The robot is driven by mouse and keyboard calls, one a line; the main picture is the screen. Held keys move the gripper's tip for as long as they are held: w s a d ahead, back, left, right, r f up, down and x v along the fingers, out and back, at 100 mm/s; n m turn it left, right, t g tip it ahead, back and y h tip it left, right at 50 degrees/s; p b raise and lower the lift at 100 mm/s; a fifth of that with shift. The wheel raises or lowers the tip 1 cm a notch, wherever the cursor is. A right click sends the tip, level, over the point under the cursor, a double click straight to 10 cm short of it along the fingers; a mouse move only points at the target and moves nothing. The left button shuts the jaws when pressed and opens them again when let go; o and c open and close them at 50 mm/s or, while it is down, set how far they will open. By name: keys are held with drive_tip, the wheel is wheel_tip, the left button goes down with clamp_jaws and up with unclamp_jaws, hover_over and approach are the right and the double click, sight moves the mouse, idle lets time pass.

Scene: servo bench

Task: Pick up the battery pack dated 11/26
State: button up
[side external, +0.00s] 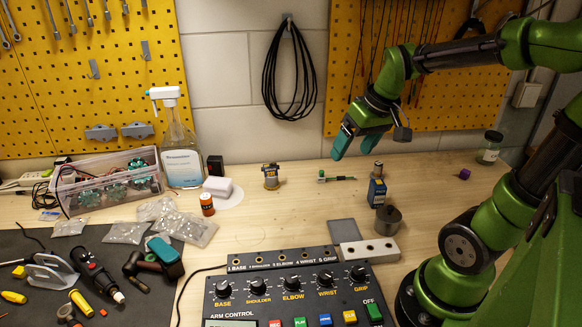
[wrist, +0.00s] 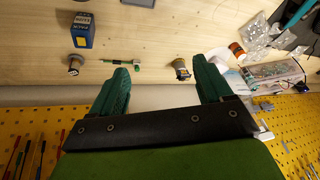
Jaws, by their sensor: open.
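A blue box with a pale label (side external: 377,193) stands upright on the bench, right of centre. It also shows at the upper left of the wrist view (wrist: 81,32). It looks like the battery pack, but I cannot read a date on it. My gripper (side external: 357,146) is open and empty, high above the back of the bench, up and left of the box in the side view. In the wrist view its two green fingers (wrist: 165,76) are spread, with the box beyond and to the left of them. No finger touches anything.
A steel cylinder (side external: 388,220) stands just in front of the box. A small green screwdriver-like tool (side external: 338,178) lies to its left, and a small brass-coloured part (side external: 271,177) stands farther left. A control panel (side external: 291,289) fills the front. A jar (side external: 489,148) stands back right.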

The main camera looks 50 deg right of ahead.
drive_tip(key=d+f+n+g, duration=0.2)
drive_tip(key=d+n, duration=0.1)
drive_tip(key=d, duration=0.6)
drive_tip(key=n+g, duration=0.2)
drive_tip(key=n, duration=0.8)
hover_over(379, 182)
drive_tip(key=f, duration=1.1)
drive_tip(key=shift+s+d+f, duration=0.2)
drive_tip(key=shift+d+f, duration=0.05)
drive_tip(key=shift+f, duration=0.1)
drive_tip(key=shift+w+a+f, duration=0.1)
drive_tip(key=shift+w+f, duration=0.05)
drive_tip(key=shift+f, duration=1.15)
drive_tip(key=shift+w+a+f, duration=0.1)
drive_tip(key=shift+f, duration=1.2)
drive_tip(key=c, duration=1.1)
